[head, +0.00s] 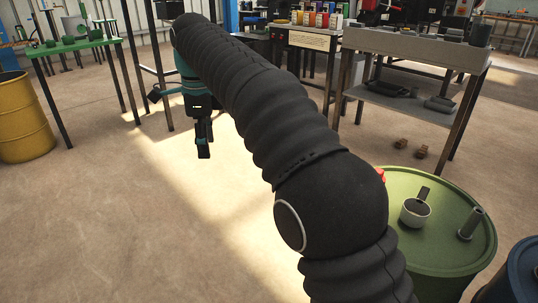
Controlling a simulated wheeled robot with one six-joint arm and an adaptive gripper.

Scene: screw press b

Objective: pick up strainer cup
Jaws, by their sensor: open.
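A small pale cup (415,216) with a dark interior and a dark piece rising above its rim stands on the green barrel (437,252) at the lower right. It looks like the strainer cup, though I cannot make out any strainer mesh. My gripper (203,153) points down at the left of centre, above the floor and well apart from the barrel. It is open, and I see nothing held in it. My arm crosses the middle of the view and hides part of the barrel's left side.
A small red thing (381,175) shows at the barrel's far edge, partly behind my arm. A blue barrel (524,275), a grey workbench (415,46) and a yellow barrel (22,122) stand around.

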